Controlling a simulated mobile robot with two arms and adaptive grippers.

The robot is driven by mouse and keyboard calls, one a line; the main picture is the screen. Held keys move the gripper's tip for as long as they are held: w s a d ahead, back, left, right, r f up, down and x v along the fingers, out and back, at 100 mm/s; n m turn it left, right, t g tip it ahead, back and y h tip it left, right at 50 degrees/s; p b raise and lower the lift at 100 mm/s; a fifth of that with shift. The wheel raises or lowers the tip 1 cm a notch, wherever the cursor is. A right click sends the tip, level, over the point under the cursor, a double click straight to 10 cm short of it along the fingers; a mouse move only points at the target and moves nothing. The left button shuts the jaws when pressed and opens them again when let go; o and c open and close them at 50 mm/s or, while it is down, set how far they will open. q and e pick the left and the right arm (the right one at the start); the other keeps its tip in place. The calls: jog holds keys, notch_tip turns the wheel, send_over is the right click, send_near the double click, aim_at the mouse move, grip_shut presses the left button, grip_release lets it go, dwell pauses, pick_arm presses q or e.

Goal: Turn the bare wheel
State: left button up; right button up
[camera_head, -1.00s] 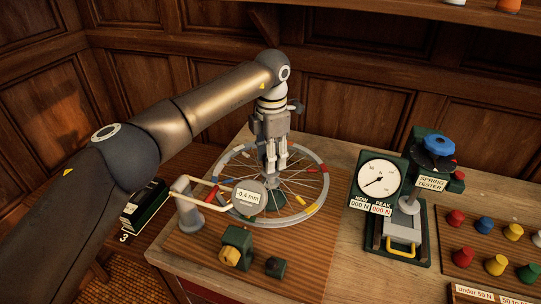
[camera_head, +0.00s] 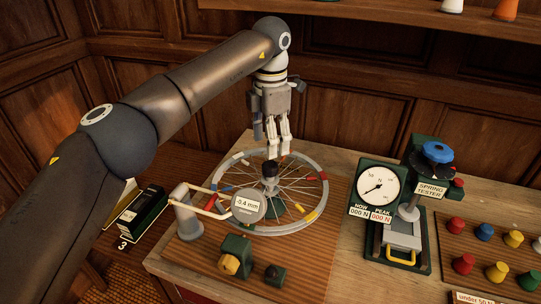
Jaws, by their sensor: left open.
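The bare wheel (camera_head: 313,216) has a grey rim with red, yellow and white marks and thin spokes. It lies flat on a wooden board, around a hub (camera_head: 270,178) with a black top. My left gripper (camera_head: 278,152) is open and points down above the far part of the wheel, just behind and above the hub in the picture; it appears apart from it. A gauge (camera_head: 248,205) reading -0.4 mm stands at the wheel's left front on a grey post (camera_head: 186,215). My right gripper is out of view.
A spring tester (camera_head: 404,236) with a dial (camera_head: 379,187) and a blue knob stands right of the wheel. Several coloured knobs sit on a board at the far right. Two small green blocks (camera_head: 236,250) are in front of the wheel. A wood-panelled wall is behind.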

pick_arm(q)
jog(key=shift+r, duration=2.25)
